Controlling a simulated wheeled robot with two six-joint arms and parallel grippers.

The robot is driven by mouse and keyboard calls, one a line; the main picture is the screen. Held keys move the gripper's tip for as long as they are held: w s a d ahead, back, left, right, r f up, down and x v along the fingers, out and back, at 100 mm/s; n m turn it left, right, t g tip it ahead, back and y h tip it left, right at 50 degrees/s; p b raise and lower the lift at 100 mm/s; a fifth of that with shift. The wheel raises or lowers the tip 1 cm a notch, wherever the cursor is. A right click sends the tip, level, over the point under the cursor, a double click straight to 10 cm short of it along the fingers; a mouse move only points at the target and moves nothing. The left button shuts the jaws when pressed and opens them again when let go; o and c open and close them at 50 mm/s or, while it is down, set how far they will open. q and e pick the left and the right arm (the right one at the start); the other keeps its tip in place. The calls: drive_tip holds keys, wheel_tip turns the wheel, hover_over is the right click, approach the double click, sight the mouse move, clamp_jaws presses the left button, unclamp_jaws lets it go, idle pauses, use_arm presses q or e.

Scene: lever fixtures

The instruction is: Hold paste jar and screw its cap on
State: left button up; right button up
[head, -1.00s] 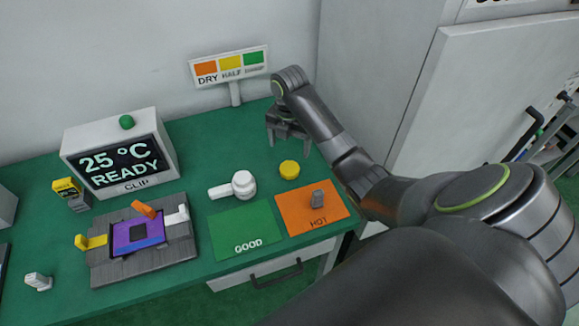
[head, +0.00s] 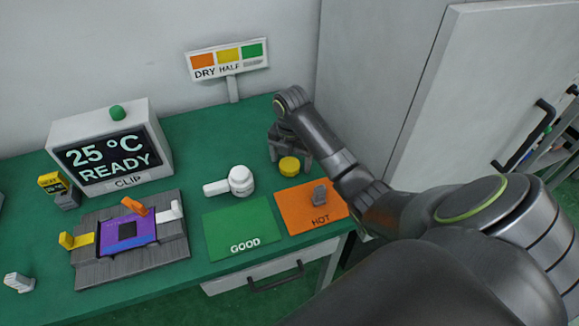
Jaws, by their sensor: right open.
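A white round jar-like thing (head: 241,180) stands on the green table, with a white bar reaching left from it. I take it for the paste jar; its top is too small to read in detail. A yellow round cap (head: 289,166) lies on the table to its right. My right gripper (head: 291,158) is open and low over the yellow cap, with a finger on either side. I cannot tell whether the fingers touch it. My left gripper is out of view.
A grey fixture (head: 160,250) with coloured levers, a READY display box (head: 80,130) and a DRY/HALF sign (head: 228,60) stand around.

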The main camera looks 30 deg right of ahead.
sight(291, 162)
drive_tip(key=shift+c, duration=0.3)
drive_tip(key=c, duration=1)
drive_tip(key=shift+r, duration=0.1)
drive_tip(key=shift+r, duration=0.4)
wheel_tip(291, 162, up, 9)
drive_tip(key=p, duration=0.7)
drive_tip(key=shift+p, duration=0.3)
